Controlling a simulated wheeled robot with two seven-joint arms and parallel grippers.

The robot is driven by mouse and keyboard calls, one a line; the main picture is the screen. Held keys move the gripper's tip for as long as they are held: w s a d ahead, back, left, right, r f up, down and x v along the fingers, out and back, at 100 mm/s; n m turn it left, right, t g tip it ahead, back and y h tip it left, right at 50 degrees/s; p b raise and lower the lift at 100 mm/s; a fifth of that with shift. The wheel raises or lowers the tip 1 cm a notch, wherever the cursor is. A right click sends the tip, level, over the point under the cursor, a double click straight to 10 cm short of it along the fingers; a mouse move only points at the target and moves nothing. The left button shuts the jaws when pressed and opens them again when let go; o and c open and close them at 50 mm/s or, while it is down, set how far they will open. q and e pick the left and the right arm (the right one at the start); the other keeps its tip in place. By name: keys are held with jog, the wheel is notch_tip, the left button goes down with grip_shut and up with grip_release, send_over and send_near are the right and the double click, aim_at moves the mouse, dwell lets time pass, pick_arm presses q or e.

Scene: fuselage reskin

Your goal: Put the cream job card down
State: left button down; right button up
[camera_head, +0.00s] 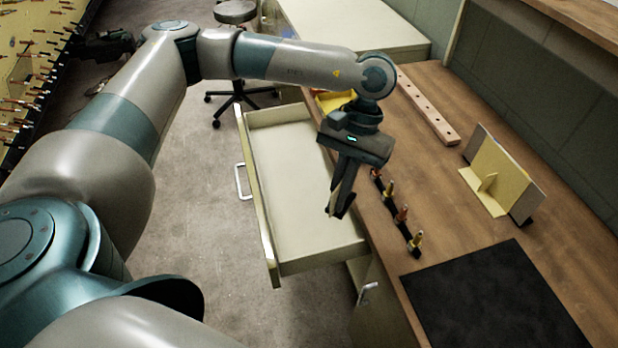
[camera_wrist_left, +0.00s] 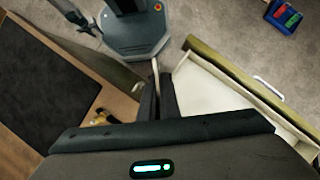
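My left gripper (camera_head: 341,205) points down over the open drawer, close to the bench edge. Its fingers are close together around a thin, pale strip, which looks like the cream job card (camera_wrist_left: 156,76) seen edge-on. The card's face is not visible. In the wrist view the fingers (camera_wrist_left: 158,100) hide much of it, and its end sticks out beyond them. A dark-ended grey part at the top left of the wrist view may belong to my right arm; its fingers cannot be made out.
The cream drawer (camera_head: 268,262) is pulled out and its visible floor looks empty. On the wooden bench (camera_head: 440,215) stand a row of small brass-tipped tools (camera_head: 402,214), a dark mat (camera_head: 490,300), a yellow stand with a panel (camera_head: 490,170) and a drilled wooden strip (camera_head: 428,105). A stool (camera_head: 237,14) stands behind.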

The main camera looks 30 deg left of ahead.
pick_arm(q)
jog(key=shift+w+d+f+n+p, duration=0.15)
jog(key=shift+w+d+n+p, duration=0.25)
jog(key=shift+d+n+p, duration=0.25)
jog(key=w+d+f+n+t+h+p, duration=0.2)
jog(key=w+f+n+h+p, duration=0.25)
jog(key=n, duration=0.55)
jog(key=n+t+y+p, duration=0.2)
jog(key=n+t+p, duration=0.4)
jog(key=n, duration=1)
send_over(319, 229)
notch_tip(319, 229, down, 20)
jog(key=shift+w+f, duration=0.1)
